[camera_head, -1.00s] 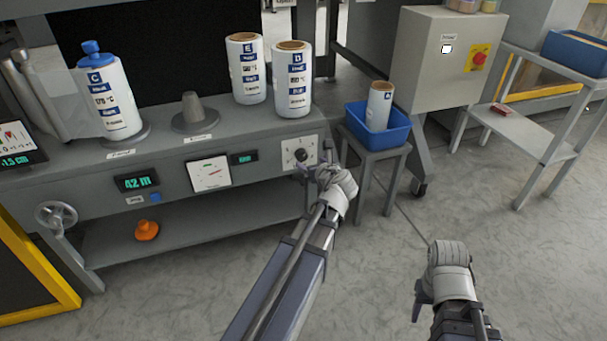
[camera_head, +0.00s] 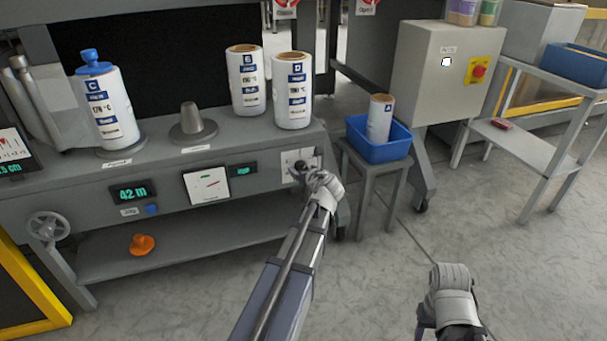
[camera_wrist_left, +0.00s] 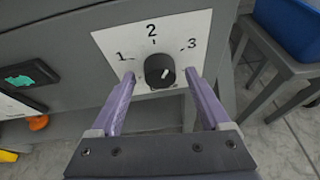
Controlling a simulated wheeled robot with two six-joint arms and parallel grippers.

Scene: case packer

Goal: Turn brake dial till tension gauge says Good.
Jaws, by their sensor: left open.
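The brake dial is a black round knob (camera_wrist_left: 158,72) on a white plate (camera_wrist_left: 180,40) marked 1, 2 and 3. Its white mark lies on the knob's right side. In the head view the dial (camera_head: 300,167) is at the bench front's right end. My left gripper (camera_wrist_left: 165,90) is open, with one finger on each side of the knob, apart from it as far as I can tell. The tension gauge (camera_head: 207,185) is a white panel with a red needle and green band. A small display (camera_head: 243,170) beside it shows green text, possibly "High". My right gripper (camera_head: 425,320) hangs low right.
A display reading 42 m (camera_head: 133,193) and a handwheel (camera_head: 47,226) are farther left on the bench front. Labelled white rolls (camera_head: 294,95) stand on the bench. A blue bin (camera_head: 365,148) on a small stand is to the dial's right. The floor in front is clear.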

